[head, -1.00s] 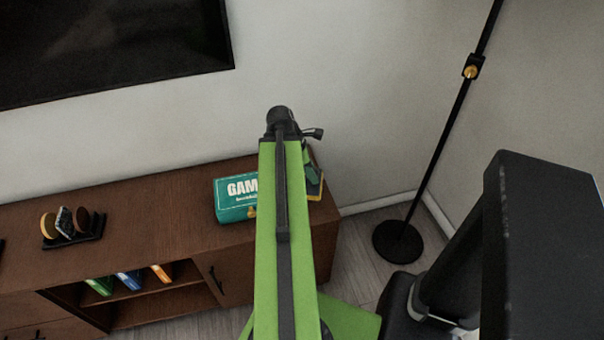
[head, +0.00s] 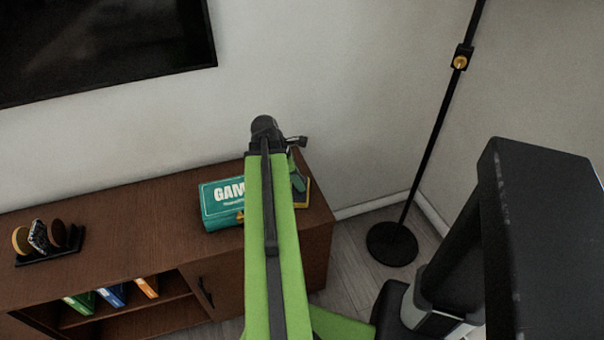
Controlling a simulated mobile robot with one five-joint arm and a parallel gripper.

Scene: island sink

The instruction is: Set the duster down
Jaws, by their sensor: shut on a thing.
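I cannot make out the duster in the head view. My arm reaches out over the right end of a brown wooden cabinet (head: 150,212). The arm's far end bends down out of sight, so my gripper's jaws are hidden behind it. A small dark green piece shows just right of the arm's end, above the cabinet top. I cannot tell whether it is part of my gripper or something held.
A teal box marked "GAM" (head: 217,207) lies left of my arm on the cabinet. A yellow and dark item (head: 304,193) is partly hidden to its right. A stand with round pieces (head: 47,243) is at left. A black floor stand (head: 392,244) is right of the cabinet.

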